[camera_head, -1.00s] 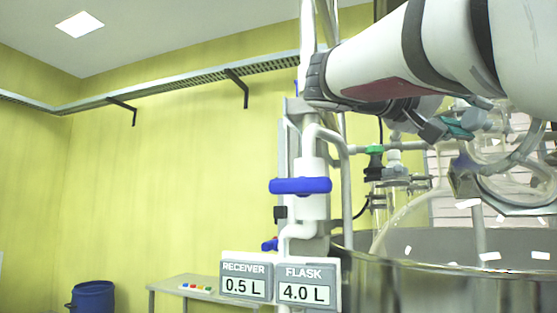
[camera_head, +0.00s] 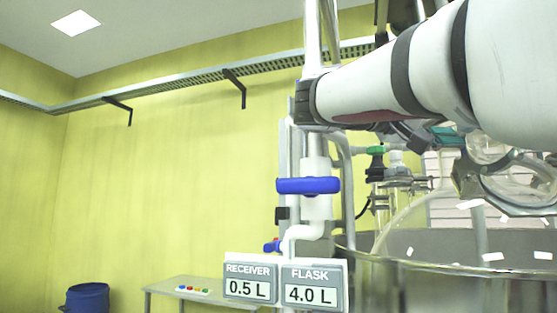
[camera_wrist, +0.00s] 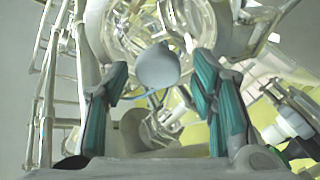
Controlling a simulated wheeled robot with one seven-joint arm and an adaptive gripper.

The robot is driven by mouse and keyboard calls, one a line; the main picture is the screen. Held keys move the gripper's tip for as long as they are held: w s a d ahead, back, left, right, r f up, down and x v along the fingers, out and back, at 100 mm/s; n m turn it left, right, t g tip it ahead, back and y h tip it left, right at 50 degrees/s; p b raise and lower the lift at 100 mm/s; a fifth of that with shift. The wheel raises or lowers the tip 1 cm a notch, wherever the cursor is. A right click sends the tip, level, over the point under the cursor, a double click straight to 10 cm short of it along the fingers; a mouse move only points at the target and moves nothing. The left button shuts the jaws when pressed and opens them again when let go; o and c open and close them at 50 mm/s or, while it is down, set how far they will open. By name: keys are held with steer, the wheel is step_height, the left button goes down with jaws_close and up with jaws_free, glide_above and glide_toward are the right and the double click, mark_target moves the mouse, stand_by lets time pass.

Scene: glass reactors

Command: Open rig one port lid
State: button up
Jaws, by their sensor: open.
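A pale grey rounded cap (camera_wrist: 158,66), which looks like the port lid, shows in the wrist view between and beyond my fingertips. My gripper (camera_wrist: 161,78) is open, with a teal-padded finger on each side of the cap's outline. I see no contact, and the gap in depth is hard to judge. In the head view my gripper (camera_head: 443,137) is mostly hidden behind my white arm, with a bit of teal showing. The cap cannot be made out there. The glass vessel (camera_head: 402,222) sits in a metal bath (camera_head: 450,285) at the right.
A vertical pipe with a blue valve handle (camera_head: 308,185) stands left of the vessel. Display boxes for receiver (camera_head: 250,290) and flask (camera_head: 314,293) hang below it. A green-capped fitting (camera_head: 375,160) is behind. A low table (camera_head: 160,287) and blue bin (camera_head: 88,297) are far left.

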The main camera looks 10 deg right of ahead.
steer(key=a, duration=0.7)
steer(key=shift+s+a, duration=0.25)
